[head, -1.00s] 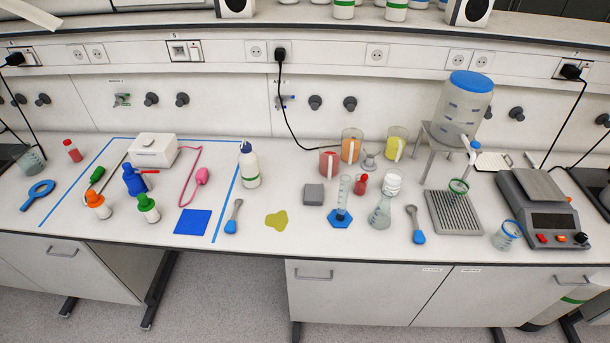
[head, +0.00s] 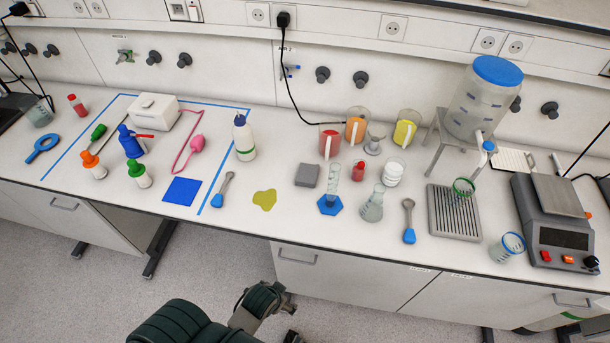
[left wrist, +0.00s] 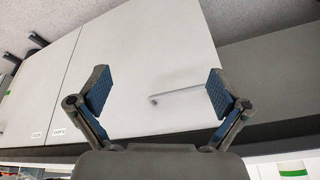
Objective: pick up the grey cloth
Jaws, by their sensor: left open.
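The grey cloth (head: 307,174) is a small folded-looking grey square lying flat on the white bench, near the middle, between the yellow-green puddle and the blue-based cylinder. My left gripper (head: 284,312) shows at the bottom of the head view, in front of the bench and well short of the cloth. In the left wrist view the left gripper (left wrist: 157,92) is open and empty, its two blue-padded fingers wide apart before a cabinet door. The cloth does not show in the left wrist view. My right gripper is not in view.
A yellow-green puddle (head: 264,200) lies left of the cloth. A measuring cylinder (head: 332,186) and a flask (head: 372,207) stand to its right, with beakers of red (head: 330,141) and orange (head: 355,128) liquid behind. The bench in front of the cloth is clear.

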